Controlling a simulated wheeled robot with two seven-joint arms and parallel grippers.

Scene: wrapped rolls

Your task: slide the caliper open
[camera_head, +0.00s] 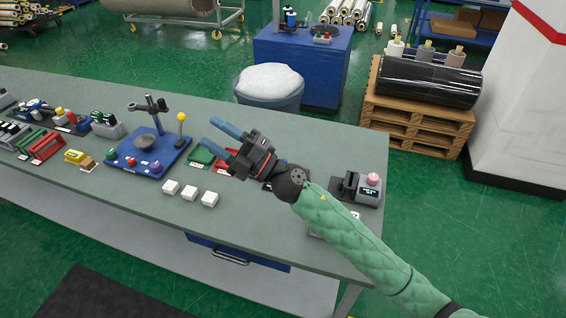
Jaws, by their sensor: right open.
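I cannot make out a caliper for certain in the head view. Small dark items (272,184) lie on the table beside and partly behind my right gripper, too hidden to name. My right gripper (213,135) is over the middle of the grey-green table (300,145). Its two blue fingers point left and stand apart, with nothing visible between them. A green tray (201,155) lies near the fingers, partly covered by the gripper. My left gripper is not in view.
A blue board (150,158) with a dark stand is left of my gripper. White blocks (189,193) lie in front. A grey device with a pink knob (372,180) stands at the right end. A bin with a white bag (269,82) is behind the table.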

